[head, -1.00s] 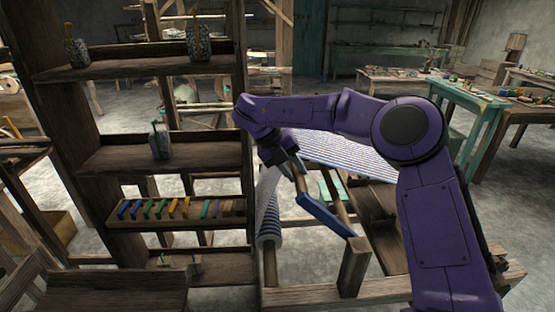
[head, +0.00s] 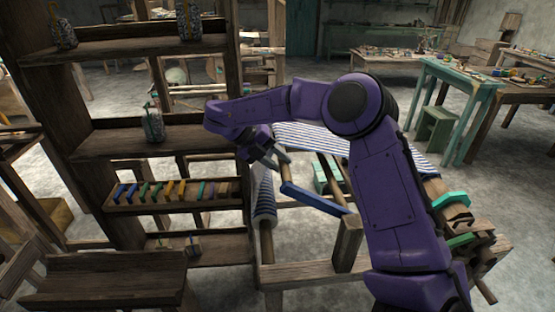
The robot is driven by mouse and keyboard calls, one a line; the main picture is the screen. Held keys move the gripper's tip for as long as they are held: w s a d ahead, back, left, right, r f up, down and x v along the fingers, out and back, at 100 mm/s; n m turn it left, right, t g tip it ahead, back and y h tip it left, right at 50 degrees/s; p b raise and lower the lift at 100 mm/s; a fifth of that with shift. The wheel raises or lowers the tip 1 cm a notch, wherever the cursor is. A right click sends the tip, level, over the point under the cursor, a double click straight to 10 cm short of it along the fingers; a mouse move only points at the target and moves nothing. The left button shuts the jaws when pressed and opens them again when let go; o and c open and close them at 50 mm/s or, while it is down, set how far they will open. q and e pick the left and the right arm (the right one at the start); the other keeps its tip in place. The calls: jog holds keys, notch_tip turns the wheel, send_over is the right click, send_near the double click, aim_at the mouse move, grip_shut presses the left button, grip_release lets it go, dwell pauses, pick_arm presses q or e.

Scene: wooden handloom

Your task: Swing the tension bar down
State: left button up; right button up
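A blue bar (head: 315,198) slants down to the right on the wooden loom, its right end by a short upright post (head: 347,244); it looks like the tension bar. My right arm reaches across from the right. My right gripper (head: 279,160) is just above the bar's upper left end, seemingly apart from it. The fingers are small and dark, so whether they are open is unclear. Striped blue and white cloth (head: 318,138) lies on the loom behind, with a striped roll (head: 264,200) on its left side. My arm hides part of the loom. My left gripper is out of view.
A wooden shelf unit (head: 158,135) with jars and a rack of coloured pieces (head: 170,192) stands close on the left. A dark wooden bench (head: 105,280) is at the front left. Green and brown pieces (head: 458,215) lie right of my arm. Tables stand behind; open floor is at right.

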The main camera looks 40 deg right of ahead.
jog(key=o, duration=0.3)
jog(key=shift+w+f, duration=0.1)
jog(key=shift+f, duration=0.1)
jog(key=v, duration=1)
jog(key=shift+w+a+r, duration=0.15)
jog(key=shift+r, duration=0.05)
